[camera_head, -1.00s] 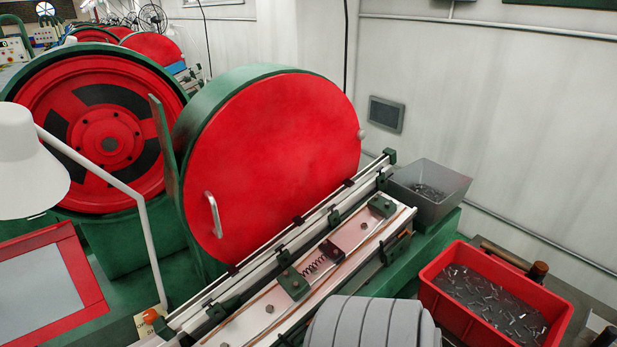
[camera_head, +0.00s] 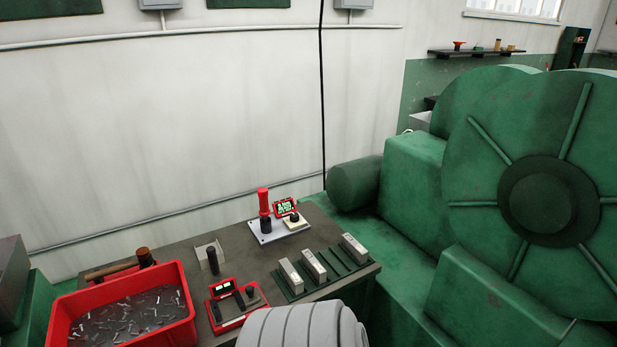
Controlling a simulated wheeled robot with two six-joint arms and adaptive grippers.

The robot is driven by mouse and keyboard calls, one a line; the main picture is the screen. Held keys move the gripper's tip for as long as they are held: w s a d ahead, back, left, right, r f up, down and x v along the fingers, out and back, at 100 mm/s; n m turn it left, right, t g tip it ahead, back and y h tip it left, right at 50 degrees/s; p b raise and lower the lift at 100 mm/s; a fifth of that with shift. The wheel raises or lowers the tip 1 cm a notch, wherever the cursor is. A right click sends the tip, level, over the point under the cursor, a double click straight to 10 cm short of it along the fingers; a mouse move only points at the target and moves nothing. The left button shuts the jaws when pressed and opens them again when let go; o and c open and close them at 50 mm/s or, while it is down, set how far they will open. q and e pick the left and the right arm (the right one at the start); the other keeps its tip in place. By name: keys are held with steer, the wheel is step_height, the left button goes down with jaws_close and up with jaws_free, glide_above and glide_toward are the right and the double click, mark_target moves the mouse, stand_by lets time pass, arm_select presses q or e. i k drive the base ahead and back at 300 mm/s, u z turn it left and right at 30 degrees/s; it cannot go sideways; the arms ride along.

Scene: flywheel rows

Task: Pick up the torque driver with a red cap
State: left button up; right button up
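A dark upright cylinder (camera_head: 212,261) without a red cap stands to the left by a light bracket. Neither of my grippers shows in the head view.
A red bin of small metal parts (camera_head: 187,325) is at the lower left, with a hammer (camera_head: 146,257) behind it. A red tray with dark items (camera_head: 232,322) and a green rack with several metal blocks (camera_head: 297,292) sit nearer. Large green machinery (camera_head: 415,185) bounds the right.

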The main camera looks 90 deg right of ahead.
mark_target(264, 211)
steer(key=z, duration=2.65)
steer(key=i, duration=0.8)
steer(key=z, duration=1.05)
